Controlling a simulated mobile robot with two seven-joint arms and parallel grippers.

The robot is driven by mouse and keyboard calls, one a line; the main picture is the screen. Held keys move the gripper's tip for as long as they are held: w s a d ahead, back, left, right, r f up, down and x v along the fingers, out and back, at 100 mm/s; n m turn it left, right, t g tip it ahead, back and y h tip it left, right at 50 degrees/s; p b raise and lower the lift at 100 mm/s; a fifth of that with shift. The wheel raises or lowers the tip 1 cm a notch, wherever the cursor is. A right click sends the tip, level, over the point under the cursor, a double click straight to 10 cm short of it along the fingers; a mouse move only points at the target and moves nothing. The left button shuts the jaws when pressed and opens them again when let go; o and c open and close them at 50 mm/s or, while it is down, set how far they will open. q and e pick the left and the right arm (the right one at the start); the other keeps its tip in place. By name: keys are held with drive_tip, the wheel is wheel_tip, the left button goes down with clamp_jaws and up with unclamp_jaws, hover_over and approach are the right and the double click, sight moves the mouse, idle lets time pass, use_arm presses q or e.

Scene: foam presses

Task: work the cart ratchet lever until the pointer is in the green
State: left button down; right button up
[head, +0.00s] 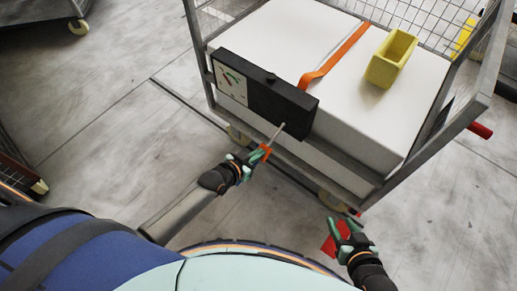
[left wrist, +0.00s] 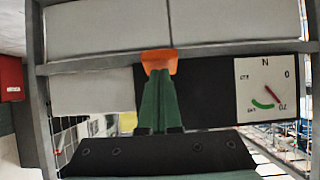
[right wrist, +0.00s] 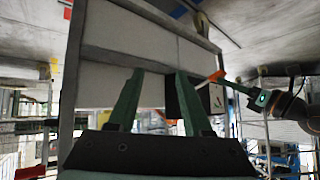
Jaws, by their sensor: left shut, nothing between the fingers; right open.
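The cart (head: 350,182) holds a black ratchet box (head: 262,98) with a white dial on its side. A thin grey lever with an orange tip (head: 266,152) sticks out from the box. My left gripper (head: 257,158) is shut at the orange tip, with nothing between its fingers; whether it touches the tip is unclear. In the left wrist view the orange tip (left wrist: 158,62) is just beyond the shut fingers. The dial (left wrist: 264,88) shows a red pointer near the 20 mark, seemingly just outside the end of the green arc. My right gripper (head: 341,226) is open and empty near the cart's lower corner.
A white foam block (head: 290,40) lies on the cart under an orange strap (head: 338,55). A yellow hollow block (head: 391,58) stands on the foam. A red bar end (head: 480,130) juts out at the right.

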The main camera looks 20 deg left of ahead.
use_arm(q)
wheel_tip(320, 180, down, 3)
drive_tip(key=t+h+b, duration=0.1)
drive_tip(key=t+b, duration=0.1)
drive_tip(key=b, duration=0.3)
drive_tip(key=shift+w+t, duration=0.1)
drive_tip(key=shift+t, duration=0.3)
use_arm(e)
wheel_tip(320, 180, down, 5)
drive_tip(key=d, duration=0.2)
use_arm(q)
drive_tip(key=shift+f+b, duration=0.1)
drive_tip(key=shift+b, duration=0.4)
drive_tip(key=shift+w+d+f+t+b, duration=0.15)
drive_tip(key=shift+f+t+b, duration=0.15)
drive_tip(key=shift+b, duration=0.5)
drive_tip(key=shift+f+t+b, duration=0.15)
drive_tip(key=shift+t+b, duration=0.15)
drive_tip(key=shift+b, duration=0.45)
drive_tip(key=shift+w, duration=0.1)
use_arm(e)
drive_tip(key=w+r+n+t+y, duration=0.1)
drive_tip(key=w+r+t, duration=0.2)
drive_tip(key=r, duration=0.8)
drive_tip(key=w+r+n+t+y, duration=0.1)
drive_tip(key=w+r+t, duration=0.3)
drive_tip(key=r, duration=0.6)
drive_tip(key=shift+a+r+n+t+y, duration=0.3)
drive_tip(key=shift+a+r+n+t, duration=0.15)
drive_tip(key=shift+t, duration=0.95)
